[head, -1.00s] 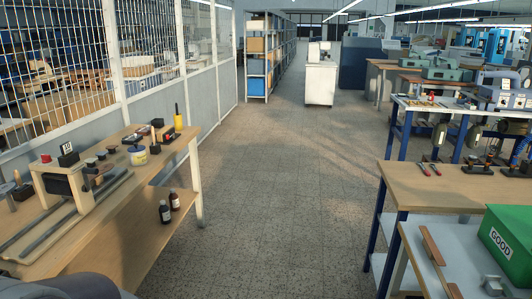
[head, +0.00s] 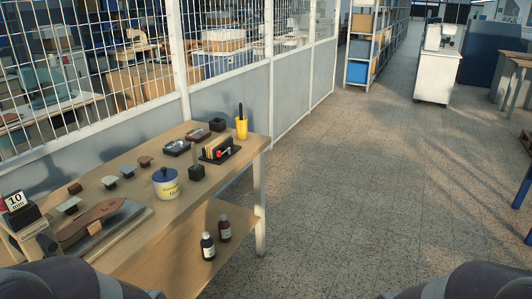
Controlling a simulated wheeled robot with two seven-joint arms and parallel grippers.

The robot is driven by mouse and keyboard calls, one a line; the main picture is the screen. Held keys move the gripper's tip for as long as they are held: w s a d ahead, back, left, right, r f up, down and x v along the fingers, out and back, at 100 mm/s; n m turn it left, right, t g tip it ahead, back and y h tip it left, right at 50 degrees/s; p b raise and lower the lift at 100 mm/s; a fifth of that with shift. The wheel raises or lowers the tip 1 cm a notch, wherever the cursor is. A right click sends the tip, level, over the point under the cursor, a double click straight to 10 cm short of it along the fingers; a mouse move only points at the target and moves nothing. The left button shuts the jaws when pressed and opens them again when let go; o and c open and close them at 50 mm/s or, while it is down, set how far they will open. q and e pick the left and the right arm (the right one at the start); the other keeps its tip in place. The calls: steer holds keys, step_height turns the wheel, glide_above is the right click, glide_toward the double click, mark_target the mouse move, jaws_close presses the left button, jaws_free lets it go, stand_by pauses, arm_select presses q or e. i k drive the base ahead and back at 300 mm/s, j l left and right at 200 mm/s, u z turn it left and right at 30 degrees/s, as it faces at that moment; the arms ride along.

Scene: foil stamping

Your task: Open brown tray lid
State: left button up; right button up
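A small brown tray (head: 197,134) sits near the back of the wooden workbench (head: 130,233), close to the wall side. It looks flat and covered, but it is too small to tell how its lid sits. A dark open-looking tray (head: 177,148) with grey contents stands just in front of it. Neither gripper is in view. Only dark rounded parts of my own arms show at the bottom left and bottom right corners, well short of the tray.
The bench also holds a glue pot (head: 166,183), a yellow cup (head: 241,127), a black card holder (head: 220,151), a brown sole-shaped piece (head: 93,220) and several stamps. Two bottles (head: 208,246) stand on the lower shelf. Floor to the right is clear.

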mark_target(198, 134)
steer(key=i+l+u, duration=0.1)
steer(key=i+u, duration=0.2)
steer(key=i, duration=0.2)
steer(key=i+l+u, duration=0.3)
steer(key=i, duration=0.2)
steer(key=i+l+z, duration=0.3)
steer(key=i, duration=0.25)
steer(key=i+z, duration=0.3)
steer(key=i, duration=0.2)
